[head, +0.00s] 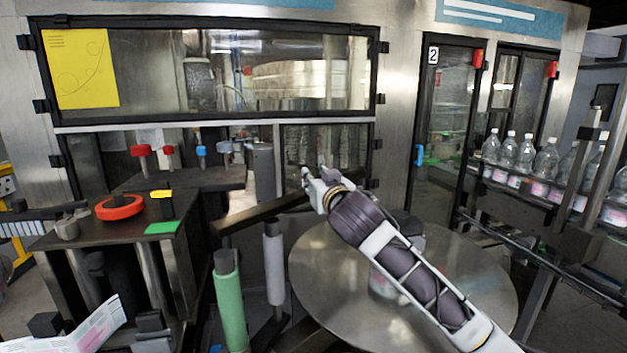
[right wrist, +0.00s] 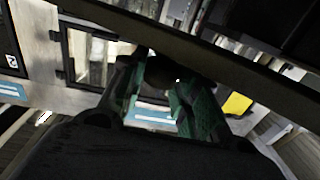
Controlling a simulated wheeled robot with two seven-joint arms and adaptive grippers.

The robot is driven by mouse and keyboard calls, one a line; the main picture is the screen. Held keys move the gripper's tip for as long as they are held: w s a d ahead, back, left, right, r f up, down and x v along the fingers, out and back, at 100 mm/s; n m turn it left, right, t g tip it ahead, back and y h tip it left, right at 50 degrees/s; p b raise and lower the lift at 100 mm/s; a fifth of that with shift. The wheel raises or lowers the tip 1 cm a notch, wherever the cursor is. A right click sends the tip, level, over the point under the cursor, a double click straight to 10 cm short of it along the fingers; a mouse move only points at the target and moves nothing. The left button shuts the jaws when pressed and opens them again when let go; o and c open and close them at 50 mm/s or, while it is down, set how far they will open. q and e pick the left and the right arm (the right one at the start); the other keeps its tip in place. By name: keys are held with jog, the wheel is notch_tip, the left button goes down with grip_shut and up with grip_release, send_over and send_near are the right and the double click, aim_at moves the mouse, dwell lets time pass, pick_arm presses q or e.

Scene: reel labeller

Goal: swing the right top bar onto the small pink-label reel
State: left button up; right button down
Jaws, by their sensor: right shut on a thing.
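The right top bar (head: 262,214) is a dark flat bar that reaches from the labeller on the left toward the round metal plate. My right gripper (head: 313,184) is at the bar's free end and shut on it. In the right wrist view the bar (right wrist: 225,70) crosses above the fingers (right wrist: 158,85), and a dark part sits between them; the exact contact is hard to see. The small pink-label reel (head: 380,284) appears on the round plate (head: 465,285), mostly hidden behind my right forearm. The bar's end is apart from the reel in the picture. My left gripper is not in view.
A green roller (head: 229,305) and a grey roller (head: 273,265) stand below the bar. A red knob ring (head: 119,207) is on the machine at left. Bottles (head: 525,155) line a conveyor at right. A label web (head: 85,335) shows at lower left.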

jog(key=shift+a, duration=0.1)
jog(key=c, duration=1.1)
grip_release()
jog(key=shift+s, duration=0.25)
jog(key=v, duration=1.1)
jog(key=shift+s, duration=0.3)
jog(key=shift+f, duration=0.1)
